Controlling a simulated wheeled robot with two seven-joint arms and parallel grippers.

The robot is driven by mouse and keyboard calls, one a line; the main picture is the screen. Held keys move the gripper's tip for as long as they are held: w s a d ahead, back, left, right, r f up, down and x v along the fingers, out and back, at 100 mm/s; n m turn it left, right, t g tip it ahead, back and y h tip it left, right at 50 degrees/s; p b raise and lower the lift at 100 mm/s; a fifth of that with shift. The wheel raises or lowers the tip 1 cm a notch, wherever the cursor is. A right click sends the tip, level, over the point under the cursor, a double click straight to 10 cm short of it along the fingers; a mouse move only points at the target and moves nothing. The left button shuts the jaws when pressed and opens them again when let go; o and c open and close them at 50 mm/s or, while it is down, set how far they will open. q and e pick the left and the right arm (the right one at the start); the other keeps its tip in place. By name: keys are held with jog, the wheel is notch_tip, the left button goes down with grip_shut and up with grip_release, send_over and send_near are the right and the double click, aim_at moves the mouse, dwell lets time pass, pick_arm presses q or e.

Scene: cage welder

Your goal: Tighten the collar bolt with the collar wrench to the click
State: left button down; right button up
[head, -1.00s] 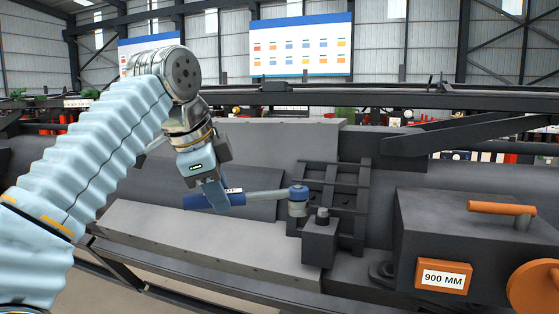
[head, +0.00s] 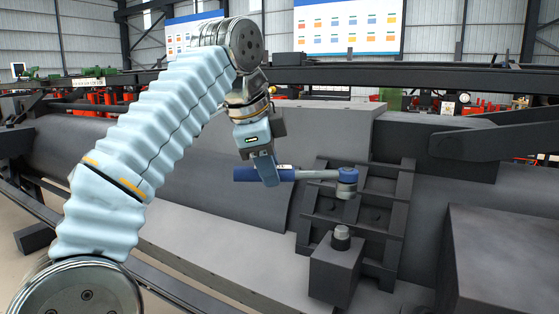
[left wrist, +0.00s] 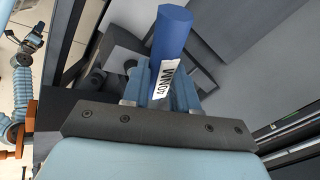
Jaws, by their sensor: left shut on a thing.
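The collar wrench has a blue handle (head: 245,174), a grey shaft and a round blue head (head: 347,175) with a silver socket below it. My left gripper (head: 268,174) is shut around the handle and holds the wrench roughly level. In the left wrist view the blue handle (left wrist: 173,32), with a "40NM" label, sits between the fingers.
A dark ribbed frame (head: 400,210) stands behind the block (head: 336,268). A long grey ledge (head: 200,250) runs to the left of it. A large dark box (head: 505,255) stands at the right. A large grey cylinder lies behind.

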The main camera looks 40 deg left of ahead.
pick_arm(q)
jog(key=shift+w, duration=0.1)
dwell(0.3)
jog(key=shift+s+a+r, duration=0.1)
jog(key=shift+s, duration=0.1)
notch_tip(320, 180, down, 6)
jog(key=b, duration=0.4)
jog(key=shift+r, duration=0.25)
jog(key=shift+f, duration=0.15)
jog(key=shift+f, duration=1.2)
dwell(0.5)
